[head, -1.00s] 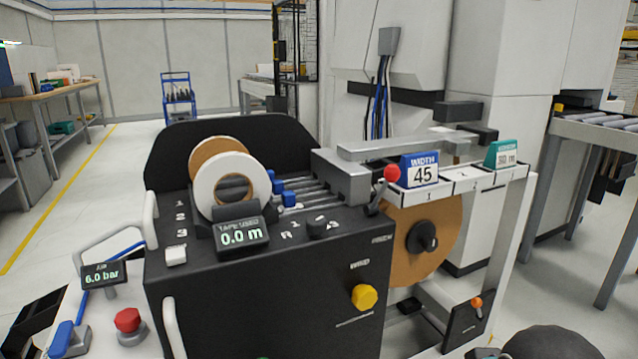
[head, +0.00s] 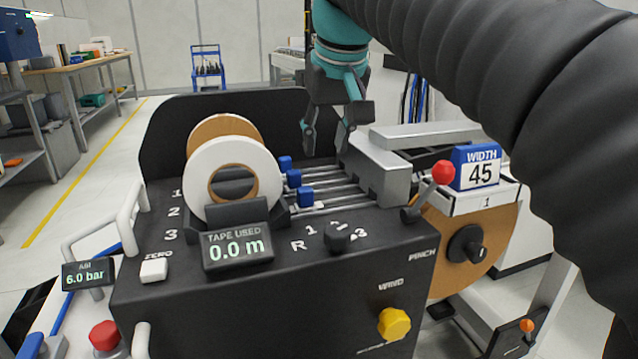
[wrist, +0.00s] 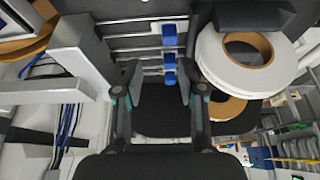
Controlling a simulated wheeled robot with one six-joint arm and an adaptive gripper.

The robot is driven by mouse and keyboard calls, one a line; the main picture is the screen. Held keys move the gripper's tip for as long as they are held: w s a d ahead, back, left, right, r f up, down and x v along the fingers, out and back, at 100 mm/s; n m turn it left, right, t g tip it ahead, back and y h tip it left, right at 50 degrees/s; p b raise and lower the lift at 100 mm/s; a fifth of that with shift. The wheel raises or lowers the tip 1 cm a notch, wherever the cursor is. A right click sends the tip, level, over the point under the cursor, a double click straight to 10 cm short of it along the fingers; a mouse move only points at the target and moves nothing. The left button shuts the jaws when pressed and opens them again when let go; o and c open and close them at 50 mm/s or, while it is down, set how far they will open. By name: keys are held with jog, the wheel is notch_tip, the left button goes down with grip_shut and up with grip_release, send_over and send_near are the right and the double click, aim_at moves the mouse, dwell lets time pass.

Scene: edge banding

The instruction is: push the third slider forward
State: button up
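Three small blue sliders sit on parallel metal rails behind the display. The row labels 1, 2 and 3 run from back to front. The front slider (head: 306,196) appears to be the third; it is the large blue block (wrist: 169,35) in the wrist view. The middle slider (head: 294,178) and back slider (head: 285,162) sit behind it. My gripper (head: 327,148) is open and empty, pointing down over the back part of the rails. In the wrist view its fingers (wrist: 159,72) are apart, with the farther blue sliders showing between and beyond them. Contact cannot be judged.
A white tape reel (head: 207,180) stands left of the sliders. A grey metal block (head: 385,172) closes the right end of the rails. The tape display (head: 237,245), a black knob (head: 338,237) and a red-knobbed lever (head: 443,172) are in front and to the right.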

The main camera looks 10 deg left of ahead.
aim_at(304, 188)
jog(key=b+x, duration=0.1)
jog(key=x, duration=0.3)
jog(key=a+b+x, duration=0.1)
jog(key=x, duration=0.4)
jog(key=a+x, duration=0.1)
jog(key=x, duration=0.4)
jog(key=shift+w+a+r+b, duration=0.25)
jog(key=shift+w+r+b, duration=0.1)
jog(key=shift+r+b, duration=0.1)
jog(key=shift+c, duration=0.2)
grip_shut()
